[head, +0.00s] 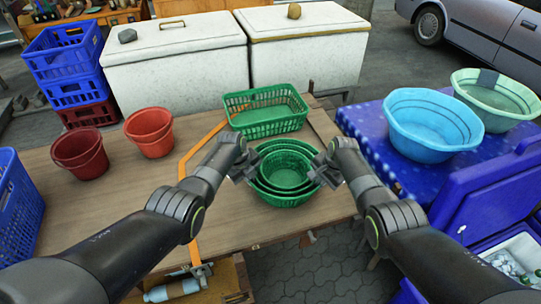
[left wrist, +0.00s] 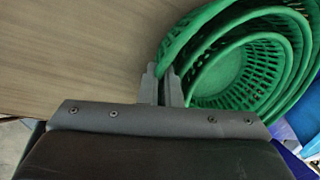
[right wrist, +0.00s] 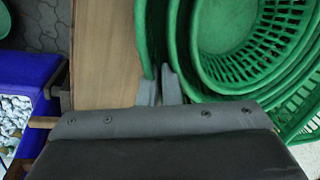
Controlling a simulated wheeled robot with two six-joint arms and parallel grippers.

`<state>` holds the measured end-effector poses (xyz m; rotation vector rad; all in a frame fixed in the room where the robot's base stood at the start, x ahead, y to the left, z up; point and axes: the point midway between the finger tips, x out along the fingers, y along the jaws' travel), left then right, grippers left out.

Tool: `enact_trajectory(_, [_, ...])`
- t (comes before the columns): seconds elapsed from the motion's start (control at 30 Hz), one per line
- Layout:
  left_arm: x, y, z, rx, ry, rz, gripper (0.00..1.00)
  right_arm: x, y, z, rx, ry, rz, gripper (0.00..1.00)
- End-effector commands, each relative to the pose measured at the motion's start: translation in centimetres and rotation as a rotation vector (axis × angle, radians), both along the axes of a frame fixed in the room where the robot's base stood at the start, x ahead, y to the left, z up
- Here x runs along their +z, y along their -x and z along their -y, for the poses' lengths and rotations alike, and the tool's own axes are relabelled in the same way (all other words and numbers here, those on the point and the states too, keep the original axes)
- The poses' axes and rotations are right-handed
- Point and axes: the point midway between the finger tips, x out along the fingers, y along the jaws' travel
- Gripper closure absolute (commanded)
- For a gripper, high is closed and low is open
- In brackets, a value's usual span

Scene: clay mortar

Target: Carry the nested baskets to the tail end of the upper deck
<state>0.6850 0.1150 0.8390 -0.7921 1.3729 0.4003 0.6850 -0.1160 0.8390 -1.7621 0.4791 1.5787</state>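The nested green round baskets (head: 286,201), several sizes one inside another, are at the right front part of the wooden deck (head: 130,215). I cannot tell whether they touch it. My left gripper (head: 247,172) is at their left side; in the left wrist view its fingers (left wrist: 167,85) are close together on the outer rim (left wrist: 185,35). My right gripper (head: 323,170) is at their right side; in the right wrist view its fingers (right wrist: 160,85) straddle the outer basket's rim (right wrist: 146,30). The baskets look upright.
A green rectangular basket (head: 265,112) stands just behind the baskets. Two red buckets (head: 150,132) stand on the left of the deck, near a blue crate (head: 15,215). A blue-covered table (head: 375,140) with a blue basin (head: 430,125) is at right. The deck's middle left is clear.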

Motion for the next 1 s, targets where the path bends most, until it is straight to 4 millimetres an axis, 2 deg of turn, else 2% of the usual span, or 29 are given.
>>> enact_trajectory(0.03, [-0.6, -0.1, -0.3, 0.001, -0.006, 0.0, 1.0, -0.6, -0.1, 0.4, -0.003, 0.007, 0.001, 1.0])
enact_trajectory(0.2, [-0.3, 0.0, -0.3, 0.002, -0.004, 0.0, 0.77, -0.3, 0.0, 0.3, -0.003, 0.004, 0.0, 0.76])
enact_trajectory(0.23, [-0.3, 0.0, -0.2, 0.002, -0.004, 0.0, 0.74, -0.3, 0.0, 0.3, -0.003, 0.004, 0.0, 0.74])
enact_trajectory(0.67, [0.0, 0.0, 0.0, 0.0, 0.001, -0.001, 0.74, -0.2, 0.0, 0.0, 0.0, 0.0, 0.0, 0.74])
enact_trajectory(1.0, [2.1, 0.4, -0.4, 0.0, 0.001, 0.003, 0.74, -0.2, 0.0, -0.1, 0.001, -0.001, 0.0, 0.74])
